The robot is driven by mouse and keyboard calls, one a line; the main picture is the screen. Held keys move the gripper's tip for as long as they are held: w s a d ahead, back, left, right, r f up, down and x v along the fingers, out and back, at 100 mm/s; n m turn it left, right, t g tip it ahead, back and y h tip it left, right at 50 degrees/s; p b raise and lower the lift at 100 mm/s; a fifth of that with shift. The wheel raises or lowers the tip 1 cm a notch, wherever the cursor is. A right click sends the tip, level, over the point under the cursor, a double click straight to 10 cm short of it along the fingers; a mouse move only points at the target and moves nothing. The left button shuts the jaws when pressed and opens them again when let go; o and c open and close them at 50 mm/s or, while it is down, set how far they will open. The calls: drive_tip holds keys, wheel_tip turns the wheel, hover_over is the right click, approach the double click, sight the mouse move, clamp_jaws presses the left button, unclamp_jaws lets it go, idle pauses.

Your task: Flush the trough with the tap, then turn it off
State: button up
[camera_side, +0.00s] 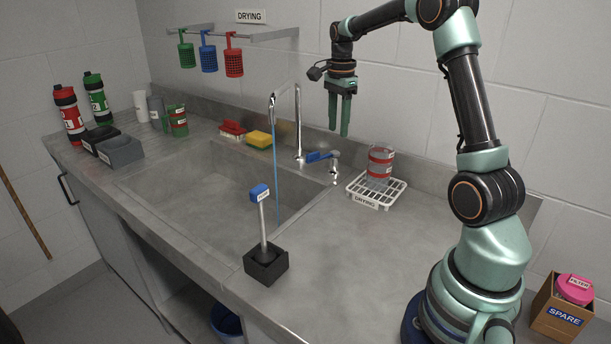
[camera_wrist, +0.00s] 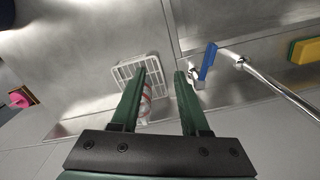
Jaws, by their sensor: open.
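The tap (camera_side: 298,125) is a chrome spout at the back edge of the steel trough (camera_side: 190,190). A thin blue stream (camera_side: 277,165) runs from the spout down into the trough. The tap's blue lever (camera_side: 318,156) sits on a chrome fitting just right of the spout. In the wrist view the lever (camera_wrist: 208,62) lies right of the fingers, and the chrome spout (camera_wrist: 275,88) extends to the lower right. My gripper (camera_side: 345,134) is open and empty, pointing down above the counter near the lever, apart from it. Its fingers also show in the wrist view (camera_wrist: 162,74).
A white drying rack (camera_side: 397,190) with a red-banded glass (camera_side: 380,162) stands right of the lever. A yellow sponge (camera_side: 259,140) and red brush (camera_side: 232,129) lie behind the trough. A blue-topped tool stands in a black holder (camera_side: 266,264) at the front. The right counter is mostly clear.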

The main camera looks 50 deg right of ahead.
idle(0.3)
drive_tip(key=shift+s+a, duration=0.2)
drive_tip(key=shift+s, duration=0.35)
drive_tip(key=shift+s+a, duration=0.2)
drive_tip(key=shift+s, duration=0.3)
drive_tip(key=shift+w, duration=0.15)
wheel_tip(320, 180, up, 7)
drive_tip(key=w, duration=0.1)
drive_tip(key=shift+d, duration=0.25)
idle(0.7)
